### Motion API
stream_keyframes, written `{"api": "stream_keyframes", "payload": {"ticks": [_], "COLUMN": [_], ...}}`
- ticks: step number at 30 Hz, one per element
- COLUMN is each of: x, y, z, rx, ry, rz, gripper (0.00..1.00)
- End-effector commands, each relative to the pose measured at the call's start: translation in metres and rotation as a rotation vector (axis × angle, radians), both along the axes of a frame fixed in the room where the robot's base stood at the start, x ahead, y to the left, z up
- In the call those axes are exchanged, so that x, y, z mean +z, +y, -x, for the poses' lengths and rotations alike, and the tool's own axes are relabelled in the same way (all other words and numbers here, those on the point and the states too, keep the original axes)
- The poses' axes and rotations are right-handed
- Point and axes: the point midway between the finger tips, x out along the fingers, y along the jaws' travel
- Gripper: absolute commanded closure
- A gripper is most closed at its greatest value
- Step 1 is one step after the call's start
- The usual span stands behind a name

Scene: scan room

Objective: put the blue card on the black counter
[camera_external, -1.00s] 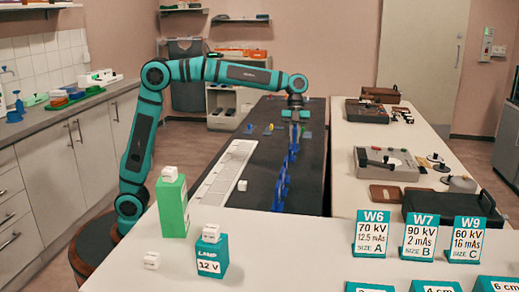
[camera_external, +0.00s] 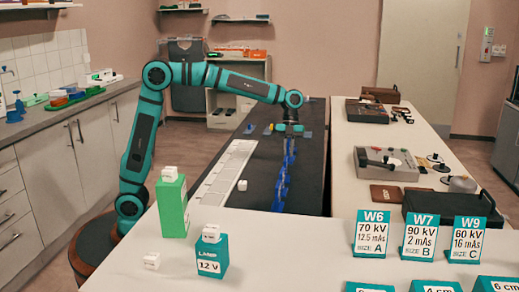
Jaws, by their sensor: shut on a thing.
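The black counter (camera_external: 311,180) runs away from the camera in the middle of the room. My gripper (camera_external: 290,133) hangs over its far half, pointing down. It is shut on a small blue piece, which I take to be the blue card (camera_external: 291,143). The card's lower edge runs into the row of blue pieces behind or below it, so I cannot tell whether it touches the counter.
Several upright blue pieces (camera_external: 281,187) stand in a row along the black counter. A white slotted strip (camera_external: 225,172) lies along its left side. Small coloured pieces lie near its far end. A white table (camera_external: 300,255) with labelled blocks is in front.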

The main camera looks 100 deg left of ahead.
Motion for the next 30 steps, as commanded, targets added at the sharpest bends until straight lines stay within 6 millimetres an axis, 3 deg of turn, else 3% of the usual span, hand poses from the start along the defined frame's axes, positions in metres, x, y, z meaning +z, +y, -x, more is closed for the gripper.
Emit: {"api": "stream_keyframes", "payload": {"ticks": [9, 20, 21, 24, 30], "x": [-0.034, -0.037, -0.038, -0.038, -0.037], "y": [0.000, 0.000, 0.000, 0.000, 0.000], "z": [0.000, 0.000, 0.000, 0.000, 0.000], "rx": [0.000, 0.001, 0.000, 0.001, 0.001], "ry": [0.002, 0.000, 0.000, 0.000, 0.000], "rz": [0.000, 0.000, 0.000, 0.000, 0.000], "gripper": [1.00, 1.00, 0.85, 0.68, 0.68]}}
